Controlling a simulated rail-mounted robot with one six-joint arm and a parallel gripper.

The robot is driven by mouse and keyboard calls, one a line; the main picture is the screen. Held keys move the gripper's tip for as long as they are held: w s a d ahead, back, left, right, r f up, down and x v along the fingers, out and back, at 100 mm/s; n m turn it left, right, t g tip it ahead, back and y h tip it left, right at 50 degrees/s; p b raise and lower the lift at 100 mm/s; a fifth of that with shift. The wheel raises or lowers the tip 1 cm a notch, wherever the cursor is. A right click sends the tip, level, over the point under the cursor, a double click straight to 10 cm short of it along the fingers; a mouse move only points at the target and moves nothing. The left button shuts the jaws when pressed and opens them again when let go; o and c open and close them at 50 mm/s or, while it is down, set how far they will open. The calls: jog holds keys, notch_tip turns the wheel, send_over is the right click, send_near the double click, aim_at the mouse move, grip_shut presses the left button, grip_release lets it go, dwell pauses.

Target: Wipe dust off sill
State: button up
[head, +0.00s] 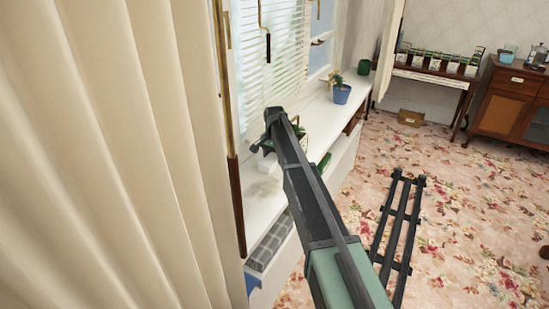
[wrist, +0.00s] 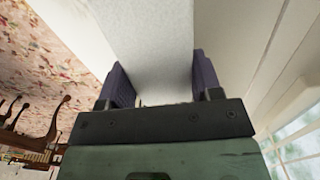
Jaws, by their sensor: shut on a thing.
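The white window sill (head: 262,205) runs along under the window in the head view. A faint greyish patch, which looks like dust, lies on it left of my arm. In the wrist view my gripper (wrist: 155,85) has its two purple fingers on either side of a pale grey-white block (wrist: 152,45), and is shut on it. The block's far end runs out of the frame. In the head view my arm hides most of the gripper, and a small whitish piece (head: 267,163) shows beside it at the sill. I cannot tell whether the block touches the sill.
A blue pot with a plant (head: 342,93) and a dark green pot (head: 364,67) stand farther along the sill. A cream curtain (head: 110,150) fills the left. Blinds (head: 270,60) hang behind. A dark rack (head: 398,225) is right.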

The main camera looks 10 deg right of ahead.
jog(key=shift+r+p, duration=2)
jog(key=shift+r, duration=0.4)
